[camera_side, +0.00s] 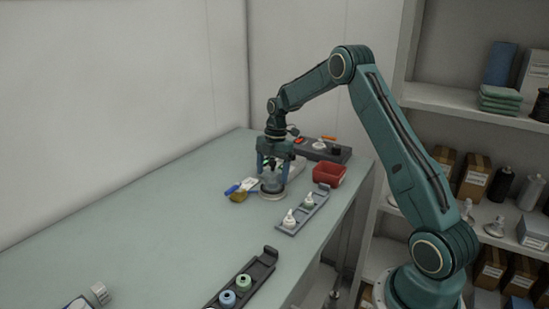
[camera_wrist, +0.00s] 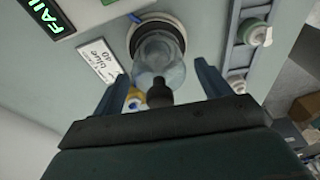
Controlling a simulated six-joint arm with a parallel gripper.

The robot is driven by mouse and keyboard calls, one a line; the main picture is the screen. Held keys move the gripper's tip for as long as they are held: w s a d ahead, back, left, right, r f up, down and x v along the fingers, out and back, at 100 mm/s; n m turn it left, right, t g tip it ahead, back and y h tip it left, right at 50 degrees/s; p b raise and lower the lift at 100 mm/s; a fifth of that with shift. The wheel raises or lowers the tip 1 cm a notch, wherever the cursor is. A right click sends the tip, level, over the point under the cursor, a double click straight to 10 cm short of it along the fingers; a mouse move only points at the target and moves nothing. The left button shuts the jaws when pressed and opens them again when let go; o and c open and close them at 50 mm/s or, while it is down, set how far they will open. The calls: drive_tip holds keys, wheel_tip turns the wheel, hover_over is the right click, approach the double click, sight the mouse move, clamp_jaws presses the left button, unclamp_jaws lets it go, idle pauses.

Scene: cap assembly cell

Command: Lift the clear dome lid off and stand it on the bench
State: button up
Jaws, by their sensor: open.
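The clear dome lid (camera_side: 271,183) stands on a round base (camera_side: 272,196) on the bench, below my gripper (camera_side: 273,168). In the wrist view the clear dome (camera_wrist: 163,62) has a dark knob (camera_wrist: 159,93) on top, and a dark and pale ring (camera_wrist: 135,35) lies around its foot. My gripper (camera_wrist: 161,72) is open, with one finger on each side of the dome and knob. I see gaps between the fingers and the knob. What is under the dome is unclear.
A grey rack (camera_side: 287,228) with small white-capped bottles stands to the right. A red bin (camera_side: 329,175) and a dark box (camera_side: 320,150) with buttons are behind.

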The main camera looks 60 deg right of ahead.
idle(0.4)
drive_tip(key=c, duration=1)
drive_tip(key=shift+c, duration=0.3)
drive_tip(key=shift+r, duration=0.1)
drive_tip(key=shift+r, duration=4.95)
drive_tip(key=shift+f, duration=0.1)
drive_tip(key=s+a+f, duration=0.3)
drive_tip(key=a+f, duration=0.2)
drive_tip(key=a, duration=0.4)
drive_tip(key=shift+a, duration=0.4)
